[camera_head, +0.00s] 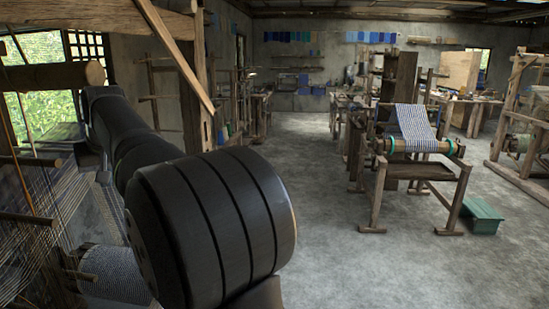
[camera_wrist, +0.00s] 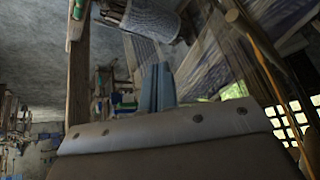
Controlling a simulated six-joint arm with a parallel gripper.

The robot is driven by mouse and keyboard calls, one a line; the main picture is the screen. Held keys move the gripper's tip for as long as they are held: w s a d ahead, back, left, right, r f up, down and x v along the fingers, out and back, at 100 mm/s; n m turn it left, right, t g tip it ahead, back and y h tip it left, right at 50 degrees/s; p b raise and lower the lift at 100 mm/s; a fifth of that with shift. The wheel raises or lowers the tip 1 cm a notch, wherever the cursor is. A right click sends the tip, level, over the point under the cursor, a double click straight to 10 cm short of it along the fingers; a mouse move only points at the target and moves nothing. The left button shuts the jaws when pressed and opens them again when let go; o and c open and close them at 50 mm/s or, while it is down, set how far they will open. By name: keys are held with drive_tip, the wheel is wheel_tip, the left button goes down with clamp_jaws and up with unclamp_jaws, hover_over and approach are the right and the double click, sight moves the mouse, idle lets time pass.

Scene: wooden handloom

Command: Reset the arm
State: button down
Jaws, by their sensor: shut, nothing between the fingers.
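My black arm fills the left and middle of the head view, its large rounded joint closest to the camera and its links reaching back to the left beside the loom. My gripper (camera_wrist: 157,72) shows in the wrist view as two grey-blue fingers pressed together, beyond the bolted edge of its housing. Nothing is held between the fingers. In the head view the gripper is hidden or out of sight. The wooden handloom (camera_head: 45,78) stands at the left with its warp threads (camera_head: 30,250) and a roll of striped cloth (camera_head: 115,272) below my arm.
A wooden post (camera_head: 196,85) and a slanting brace stand just behind my arm. A smaller loom (camera_head: 417,170) with striped cloth stands to the right, a green box (camera_head: 482,215) beside it. The grey floor (camera_head: 330,235) between is clear. The wrist view is tilted, with a wooden beam (camera_wrist: 78,75) at left.

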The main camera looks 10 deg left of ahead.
drive_tip(key=w+d+f+m+t+h, duration=0.1)
drive_tip(key=w+d+m, duration=0.1)
drive_tip(key=w+d, duration=0.6)
drive_tip(key=d, duration=0.3)
drive_tip(key=shift+t, duration=0.4)
drive_tip(key=shift+w+f, duration=0.1)
